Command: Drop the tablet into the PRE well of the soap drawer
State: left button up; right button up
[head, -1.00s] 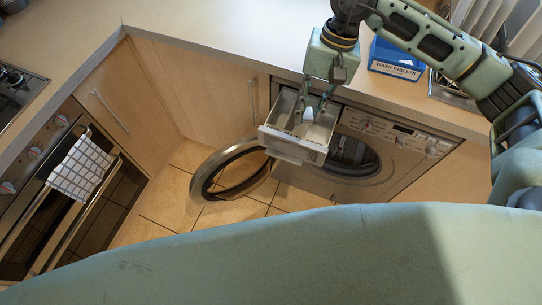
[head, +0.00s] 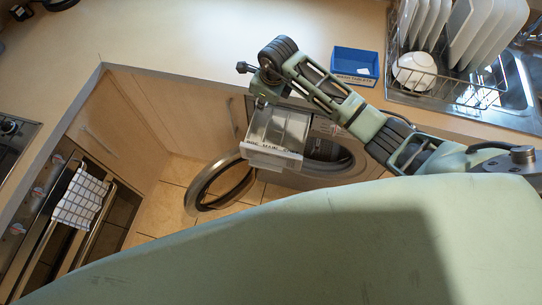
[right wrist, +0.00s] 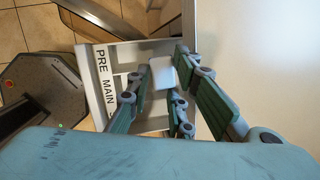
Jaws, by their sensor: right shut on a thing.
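The soap drawer (head: 272,156) is pulled out of the washing machine, with lettering along its front edge. In the right wrist view its front (right wrist: 98,85) reads PRE and MAIN, with PRE at the top; a third label is cut off. My right gripper (right wrist: 163,76) is shut on a white tablet (right wrist: 160,72), held over the drawer behind the PRE and MAIN labels. The fingers hide part of the wells, and I cannot tell which well lies under the tablet. In the head view my right gripper (head: 261,101) is at the drawer's back left corner, mostly hidden. My left gripper is not in view.
The round washer door (head: 219,186) hangs open beside the drawer. A blue wash tablets box (head: 356,63) stands on the worktop (head: 215,45). A dish rack with plates (head: 440,85) is at the right. An oven with a checked towel (head: 80,198) is at the left.

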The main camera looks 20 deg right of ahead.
notch_tip(320, 180, down, 7)
jog(key=m+b, duration=0.1)
jog(key=b, duration=0.3)
jog(key=shift+d, duration=0.2)
jog(key=shift+r, duration=0.15)
jog(key=o, duration=1)
jog(key=v, duration=1.2)
jog(key=shift+s+a, duration=0.2)
